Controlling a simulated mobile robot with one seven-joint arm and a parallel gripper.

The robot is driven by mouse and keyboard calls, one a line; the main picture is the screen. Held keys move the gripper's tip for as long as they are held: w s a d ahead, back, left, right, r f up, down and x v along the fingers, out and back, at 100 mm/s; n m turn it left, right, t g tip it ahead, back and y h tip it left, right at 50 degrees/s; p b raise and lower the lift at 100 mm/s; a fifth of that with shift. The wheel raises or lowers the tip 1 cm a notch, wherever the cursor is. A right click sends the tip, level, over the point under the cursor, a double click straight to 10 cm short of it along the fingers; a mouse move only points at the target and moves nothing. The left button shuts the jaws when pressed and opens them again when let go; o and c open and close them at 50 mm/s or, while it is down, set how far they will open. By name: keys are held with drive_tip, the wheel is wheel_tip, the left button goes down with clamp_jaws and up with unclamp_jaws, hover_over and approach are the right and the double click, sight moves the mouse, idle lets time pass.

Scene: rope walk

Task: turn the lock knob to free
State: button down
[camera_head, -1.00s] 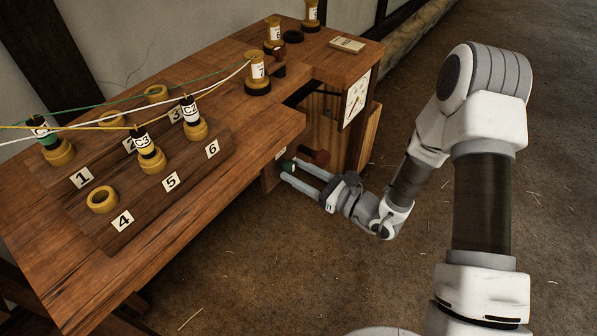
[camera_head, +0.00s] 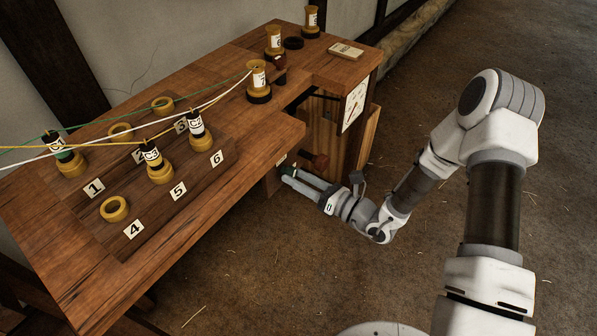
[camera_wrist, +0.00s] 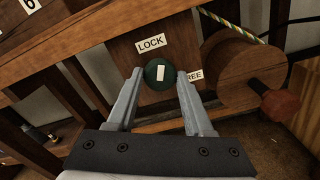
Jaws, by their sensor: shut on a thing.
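The lock knob (camera_wrist: 160,73) is a round dark green knob with a white bar on its face, on a wooden panel under the bench. The bar stands nearly upright, leaning slightly toward the LOCK label (camera_wrist: 151,43) above. The FREE label (camera_wrist: 195,76) is at the knob's right, partly hidden by a finger. My gripper (camera_wrist: 160,80) is shut on the knob, one finger on each side. In the head view my gripper (camera_head: 288,174) reaches under the bench's front edge, and the knob is mostly hidden there.
A wooden drum (camera_wrist: 238,72) with a reddish-brown handle (camera_wrist: 280,104) is close to the right of my fingers. The bench (camera_head: 130,270) above carries spools, rings and strung cords. A dial (camera_head: 355,103) is on the bench's end. The floor at right is clear.

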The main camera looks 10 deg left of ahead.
drive_tip(key=m+p, duration=0.3)
drive_tip(key=m, duration=0.1)
drive_tip(key=shift+r+m, duration=0.15)
drive_tip(key=shift+m, duration=0.15)
drive_tip(key=m+p, duration=0.2)
drive_tip(key=m, duration=0.1)
drive_tip(key=shift+m+p, duration=0.35)
drive_tip(key=shift+m, duration=0.05)
drive_tip(key=m+p, duration=0.2)
drive_tip(key=m, duration=0.2)
drive_tip(key=m+p, duration=0.1)
drive_tip(key=m, duration=0.3)
drive_tip(key=shift+s+f+m, duration=0.1)
drive_tip(key=shift+f+m, duration=0.1)
drive_tip(key=shift+m, duration=0.2)
drive_tip(key=shift+c, duration=1.5)
unclamp_jaws()
